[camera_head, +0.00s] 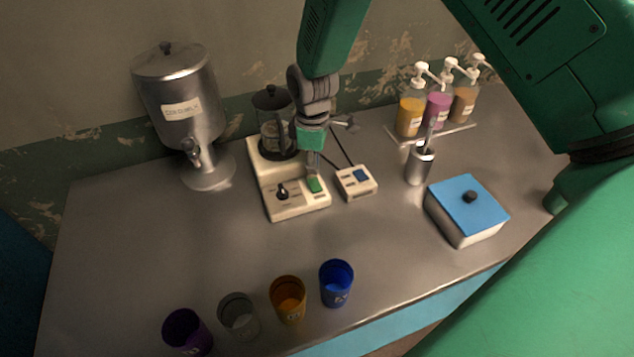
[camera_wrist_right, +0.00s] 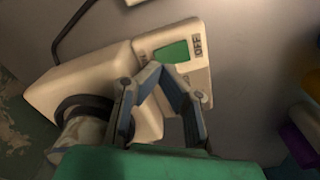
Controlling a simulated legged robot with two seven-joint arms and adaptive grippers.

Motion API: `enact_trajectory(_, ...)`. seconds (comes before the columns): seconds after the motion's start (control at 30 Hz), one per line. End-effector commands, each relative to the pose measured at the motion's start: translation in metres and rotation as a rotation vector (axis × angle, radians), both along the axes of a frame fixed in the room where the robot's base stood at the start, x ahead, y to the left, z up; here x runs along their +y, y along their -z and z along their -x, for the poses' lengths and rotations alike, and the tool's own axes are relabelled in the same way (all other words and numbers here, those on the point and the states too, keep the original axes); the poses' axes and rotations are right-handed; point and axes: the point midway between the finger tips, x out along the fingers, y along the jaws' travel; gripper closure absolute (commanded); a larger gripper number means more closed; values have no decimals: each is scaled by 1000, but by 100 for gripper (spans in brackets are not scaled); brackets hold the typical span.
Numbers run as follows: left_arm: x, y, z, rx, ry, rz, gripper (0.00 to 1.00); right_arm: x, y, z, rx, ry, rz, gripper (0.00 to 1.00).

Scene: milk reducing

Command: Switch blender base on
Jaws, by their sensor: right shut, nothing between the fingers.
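The cream blender base (camera_head: 283,204) stands on the counter in the head view, with a dark knob (camera_head: 282,190) and a green switch (camera_head: 315,184) on its front. A jar with a dark lid (camera_head: 271,98) stands at its back. My right gripper (camera_head: 314,166) is over the base, close to the green switch. In the right wrist view my gripper (camera_wrist_right: 160,70) is shut and empty, its tips just beside the green switch (camera_wrist_right: 172,52). An "OFF" label shows next to it. I cannot tell whether the tips touch the switch. My left gripper is not in view.
A small cream box with a blue button (camera_head: 357,184) stands right of the base. A metal dispenser (camera_head: 180,100) is at left. Several cups (camera_head: 288,299) line the front edge. A metal holder (camera_head: 419,166), a blue-lidded box (camera_head: 467,211) and pump bottles (camera_head: 411,112) stand at right.

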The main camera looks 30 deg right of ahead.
Motion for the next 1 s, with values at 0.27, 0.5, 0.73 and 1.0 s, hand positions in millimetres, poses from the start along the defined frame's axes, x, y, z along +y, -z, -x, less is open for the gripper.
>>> enact_trajectory(0.27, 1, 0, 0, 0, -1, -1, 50, -4, 2, 0, 1, 1, -5, 100)
enact_trajectory(0.5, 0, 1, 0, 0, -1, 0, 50, -7, 5, 0, 1, 1, -8, 100)
enact_trajectory(0.73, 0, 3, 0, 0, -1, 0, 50, -3, 8, 0, 0, 1, -4, 100)
enact_trajectory(1.0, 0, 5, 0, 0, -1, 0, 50, -1, 11, 0, 1, 0, -2, 100)
